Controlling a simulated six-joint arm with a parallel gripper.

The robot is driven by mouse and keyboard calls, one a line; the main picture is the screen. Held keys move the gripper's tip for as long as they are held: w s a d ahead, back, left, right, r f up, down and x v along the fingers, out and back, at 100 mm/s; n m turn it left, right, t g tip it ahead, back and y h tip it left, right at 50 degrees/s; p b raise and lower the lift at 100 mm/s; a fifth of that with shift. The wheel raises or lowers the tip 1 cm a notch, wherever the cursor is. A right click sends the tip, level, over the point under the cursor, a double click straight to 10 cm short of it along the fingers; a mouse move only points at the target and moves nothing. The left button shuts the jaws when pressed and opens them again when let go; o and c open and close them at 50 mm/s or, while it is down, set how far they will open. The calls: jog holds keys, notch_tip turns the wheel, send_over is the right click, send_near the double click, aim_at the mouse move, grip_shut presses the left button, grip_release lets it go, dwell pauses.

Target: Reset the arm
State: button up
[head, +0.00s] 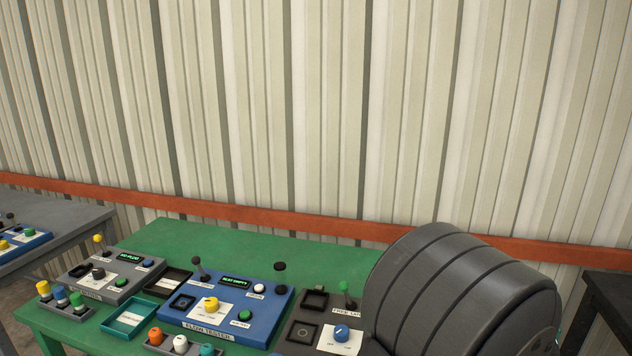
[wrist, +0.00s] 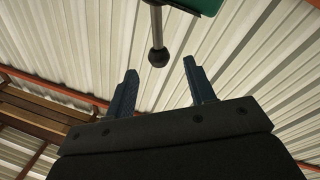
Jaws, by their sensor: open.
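My gripper (wrist: 160,88) shows in the wrist view with its two blue fingers spread apart and nothing between them. Beyond the fingertips, at the top of the wrist view, a dark rod with a ball end (wrist: 158,57) hangs into the picture; the fingers do not touch it. The gripper's fingers do not show in the head view. A large dark ribbed cylinder (head: 455,295), which seems to be part of my arm, fills the lower right there and hides part of the table.
A green table (head: 230,243) carries a grey panel (head: 113,277), a blue tester panel (head: 228,302) and a dark panel (head: 318,325) with levers, knobs and buttons. A grey table (head: 50,238) stands left. The table's back strip is clear before the corrugated wall.

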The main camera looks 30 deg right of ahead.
jog(key=x, duration=0.7)
jog(key=shift+w+d, duration=0.25)
jog(key=shift+d, duration=0.05)
jog(key=v, duration=1.7)
jog(key=x, duration=1.7)
jog(key=shift+w+d+r, duration=0.1)
jog(key=shift+d, duration=0.05)
jog(key=shift+s+d+r+m+g, duration=0.15)
jog(key=shift+s+m, duration=0.15)
jog(key=shift+m, duration=0.25)
jog(key=shift+s+d+m+g, duration=0.15)
jog(key=shift+s+d+m, duration=0.1)
jog(key=shift+m, duration=0.3)
